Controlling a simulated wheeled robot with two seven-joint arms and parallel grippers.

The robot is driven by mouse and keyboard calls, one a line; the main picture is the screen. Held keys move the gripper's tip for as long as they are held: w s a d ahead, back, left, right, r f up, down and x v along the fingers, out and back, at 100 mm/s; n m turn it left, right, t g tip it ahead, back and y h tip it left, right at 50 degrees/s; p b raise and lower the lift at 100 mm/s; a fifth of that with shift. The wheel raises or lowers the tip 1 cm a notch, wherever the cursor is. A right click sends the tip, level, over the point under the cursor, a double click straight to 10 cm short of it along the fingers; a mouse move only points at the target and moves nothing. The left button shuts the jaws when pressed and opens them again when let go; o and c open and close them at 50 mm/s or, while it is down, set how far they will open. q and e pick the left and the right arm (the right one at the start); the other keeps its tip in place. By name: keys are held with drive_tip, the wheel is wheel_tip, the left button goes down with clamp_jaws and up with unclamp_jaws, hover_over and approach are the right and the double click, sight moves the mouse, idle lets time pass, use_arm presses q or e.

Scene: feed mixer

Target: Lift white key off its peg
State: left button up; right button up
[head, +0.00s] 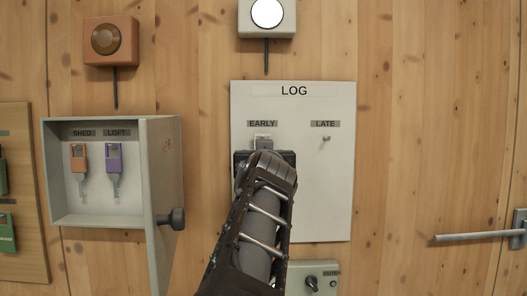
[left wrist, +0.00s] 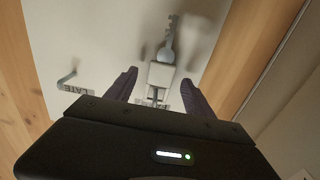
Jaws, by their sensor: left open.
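The white key (left wrist: 161,75) hangs on the peg under the EARLY label of the LOG board (head: 325,200). In the head view only the top of the key (head: 263,137) shows; my left arm and gripper hide the rest. My left gripper (left wrist: 160,92) is open, with one dark finger on each side of the key's head in the left wrist view. I see gaps between the fingers and the key. The key's grey shaft points away from the gripper in that view. My right gripper is not in view.
The LATE peg (head: 326,139) is bare. An open grey cabinet (head: 112,219) at left holds an orange key (head: 80,158) and a purple key (head: 114,158). A small grey box (head: 322,270) is below the board. A door handle (head: 470,237) is at far right.

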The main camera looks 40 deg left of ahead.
use_arm(q)
drive_tip(key=shift+w+a, duration=0.35)
drive_tip(key=shift+w, duration=0.1)
clamp_jaws()
idle(0.5)
